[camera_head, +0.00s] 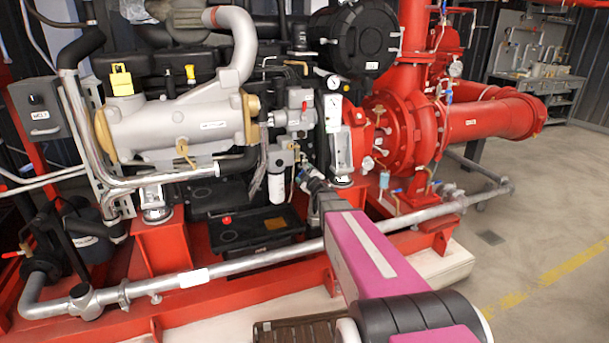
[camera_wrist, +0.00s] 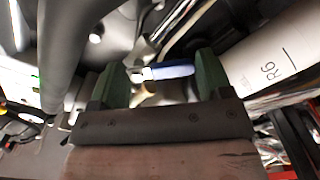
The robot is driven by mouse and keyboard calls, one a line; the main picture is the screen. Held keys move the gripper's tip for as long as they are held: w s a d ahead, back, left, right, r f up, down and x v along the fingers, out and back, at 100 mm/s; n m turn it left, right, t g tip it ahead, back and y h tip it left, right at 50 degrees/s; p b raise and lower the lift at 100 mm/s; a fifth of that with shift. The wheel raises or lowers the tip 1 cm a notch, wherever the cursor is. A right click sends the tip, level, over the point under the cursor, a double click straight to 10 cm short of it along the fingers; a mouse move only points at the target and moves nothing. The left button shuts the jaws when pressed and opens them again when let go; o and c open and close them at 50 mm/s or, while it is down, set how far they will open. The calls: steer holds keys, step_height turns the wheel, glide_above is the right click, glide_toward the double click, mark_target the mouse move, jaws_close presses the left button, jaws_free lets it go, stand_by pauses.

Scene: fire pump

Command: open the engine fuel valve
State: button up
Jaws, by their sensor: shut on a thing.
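The engine fuel valve's blue lever (camera_wrist: 172,72) is in the wrist view, lying crosswise between the two green fingertips of my gripper (camera_wrist: 162,82). The gripper is shut on this lever; the left fingertip is near its silver end and the right fingertip is at its blue end. A brass-coloured part (camera_wrist: 146,92) shows just below the lever. In the head view my gripper (camera_head: 308,180) is at the engine's side, beside the white fuel filter (camera_head: 277,187). The lever is too small to make out there.
A white cylinder (camera_wrist: 268,65) marked R6 is close to the right finger. A grey pipe (camera_wrist: 62,50) runs at the left. The silver engine manifold (camera_head: 180,125) and red pump (camera_head: 400,130) flank the spot. A long grey pipe (camera_head: 230,273) runs low in front.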

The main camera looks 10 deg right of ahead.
steer(key=shift+w+d+f+n, duration=0.1)
steer(key=shift+d+n, duration=0.2)
steer(key=shift+n, duration=1.1)
steer(key=shift+d+f+n, duration=0.1)
steer(key=shift+d+n, duration=0.15)
steer(key=shift+n, duration=1.15)
steer(key=shift+w+d+n, duration=0.1)
steer(key=shift+d+n, duration=0.2)
steer(key=shift+n, duration=1.1)
steer(key=o, duration=0.9)
steer(key=shift+s, duration=0.15)
steer(key=s, duration=0.3)
steer(key=s+d, duration=0.1)
steer(key=s, duration=0.3)
steer(key=s+d, duration=0.1)
steer(key=s, duration=0.2)
steer(key=shift+s, duration=0.25)
steer(key=shift+d, duration=0.1)
